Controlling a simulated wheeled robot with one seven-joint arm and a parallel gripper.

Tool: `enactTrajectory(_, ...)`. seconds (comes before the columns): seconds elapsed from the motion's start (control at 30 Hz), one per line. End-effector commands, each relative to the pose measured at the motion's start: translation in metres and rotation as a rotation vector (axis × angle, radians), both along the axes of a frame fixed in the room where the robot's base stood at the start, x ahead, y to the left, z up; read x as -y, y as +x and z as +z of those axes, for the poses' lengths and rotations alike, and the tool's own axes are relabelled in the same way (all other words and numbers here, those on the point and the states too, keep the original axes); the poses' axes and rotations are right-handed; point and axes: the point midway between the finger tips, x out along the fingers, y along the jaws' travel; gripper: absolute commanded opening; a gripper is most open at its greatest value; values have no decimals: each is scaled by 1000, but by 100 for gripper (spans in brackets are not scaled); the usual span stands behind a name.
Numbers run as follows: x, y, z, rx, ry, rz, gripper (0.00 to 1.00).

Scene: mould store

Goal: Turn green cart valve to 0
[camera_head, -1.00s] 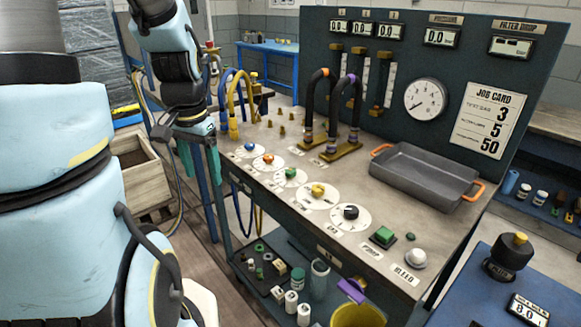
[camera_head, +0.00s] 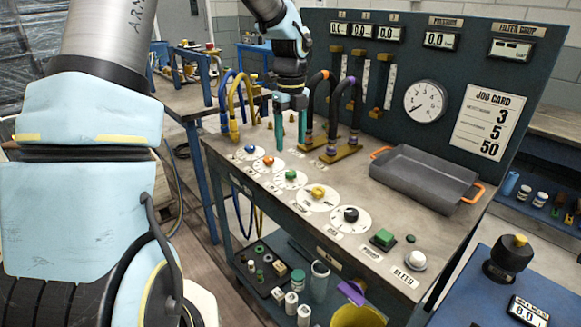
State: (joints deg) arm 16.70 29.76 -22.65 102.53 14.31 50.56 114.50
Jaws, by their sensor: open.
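The cart is a workbench with a grey top (camera_head: 345,165) and a dark upright panel. The green valve knob (camera_head: 291,174) sits on a white round dial on the bench top, third in a row of knobs. Its pointer setting is too small to read. My gripper (camera_head: 291,146) points down with its two teal fingers apart and nothing between them. It hangs above and behind the green knob and appears clear of it. The finger on the right is close to the dark hose with the orange band.
Blue (camera_head: 250,148), orange (camera_head: 269,160), yellow (camera_head: 318,191) and black (camera_head: 351,213) knobs flank the green one. Curved hoses (camera_head: 354,100) stand behind. A grey tray (camera_head: 425,178) is at the right, and a green button (camera_head: 384,238) and white knob (camera_head: 415,258) sit in front.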

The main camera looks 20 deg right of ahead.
Motion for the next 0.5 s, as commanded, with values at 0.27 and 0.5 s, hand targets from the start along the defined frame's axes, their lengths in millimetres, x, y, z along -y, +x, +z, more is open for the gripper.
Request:
enactTrajectory(0.27, -1, -1, -52, -4, 3, 2, 71)
enactTrajectory(0.5, -1, -1, -83, -2, 2, 2, 71)
